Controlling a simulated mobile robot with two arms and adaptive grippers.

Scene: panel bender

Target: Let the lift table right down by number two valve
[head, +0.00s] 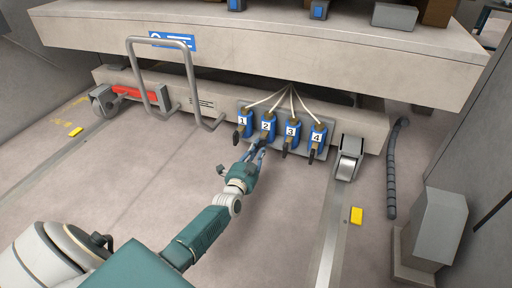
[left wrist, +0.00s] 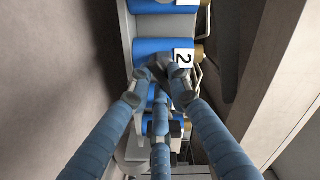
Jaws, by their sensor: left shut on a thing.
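The lift table (head: 260,62) is a big beige slab raised above a lower beige base frame, with a dark gap between them. A grey panel on the base carries a row of blue valves numbered 1 to 4. The number two valve (head: 267,123) is second from the left and also shows in the left wrist view (left wrist: 155,48). My left gripper (head: 261,150) is at this valve from below, its blue fingers (left wrist: 163,88) closed around its dark lever, which they mostly hide. My right gripper is not in view.
Valve one (head: 243,121), valve three (head: 292,132) and valve four (head: 316,138) stand close on either side. A grey tube handle (head: 160,42) rises at the left. A wheel (head: 347,165) and a grey pedestal box (head: 438,225) are at the right. The floor in front is mostly clear.

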